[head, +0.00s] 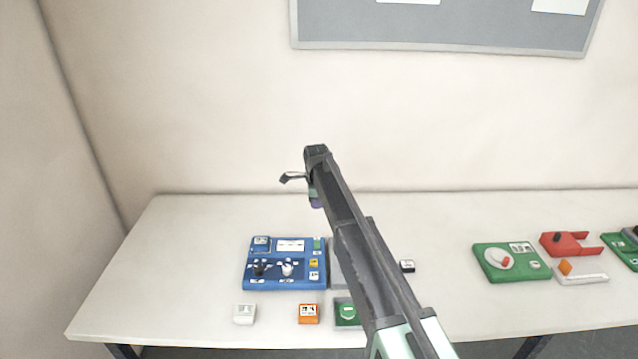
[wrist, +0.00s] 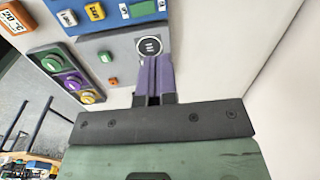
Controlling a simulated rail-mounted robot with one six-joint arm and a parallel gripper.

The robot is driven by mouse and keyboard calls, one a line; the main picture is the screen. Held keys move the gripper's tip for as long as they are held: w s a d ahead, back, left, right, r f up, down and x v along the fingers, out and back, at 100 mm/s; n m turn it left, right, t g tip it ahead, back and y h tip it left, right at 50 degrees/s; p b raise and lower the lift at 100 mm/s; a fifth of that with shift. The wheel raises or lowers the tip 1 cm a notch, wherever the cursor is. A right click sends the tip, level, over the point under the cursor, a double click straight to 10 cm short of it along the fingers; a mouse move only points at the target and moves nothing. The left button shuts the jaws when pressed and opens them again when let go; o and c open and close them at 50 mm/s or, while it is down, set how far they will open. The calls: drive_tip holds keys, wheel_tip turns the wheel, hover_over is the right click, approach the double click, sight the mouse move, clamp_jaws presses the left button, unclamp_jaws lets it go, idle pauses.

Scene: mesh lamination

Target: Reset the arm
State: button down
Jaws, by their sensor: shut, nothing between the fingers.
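My gripper (head: 314,200) is raised above the table near the middle of the head view, with my arm running down to the lower right. In the wrist view its two purple fingers (wrist: 154,80) are pressed together with nothing between them. The fingertips appear in front of a grey panel (wrist: 122,48) with a round dark disc on it. I cannot tell the gap between tips and panel. My arm hides most of that grey panel in the head view.
A blue panel (head: 284,289) with two knobs lies left of my arm. White (head: 244,314), orange (head: 309,313) and green (head: 347,312) blocks lie in front. A green dial panel (head: 487,273) and red fixture (head: 562,246) are at right. Table (head: 170,260) is clear at far left.

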drive_tip(key=s+d+n, duration=0.5)
drive_tip(key=s+d, duration=0.2)
drive_tip(key=s, duration=0.6)
drive_tip(key=s+d+n, duration=0.6)
drive_tip(key=s+d, duration=0.1)
drive_tip(key=s, duration=0.5)
drive_tip(key=s+d+n+g, duration=0.1)
drive_tip(key=s+d+n, duration=0.4)
drive_tip(key=s, duration=0.8)
drive_tip(key=shift+s+d+f+n+b, duration=0.3)
drive_tip(key=shift+d+f+n+b, duration=0.15)
drive_tip(key=shift+d, duration=0.5)
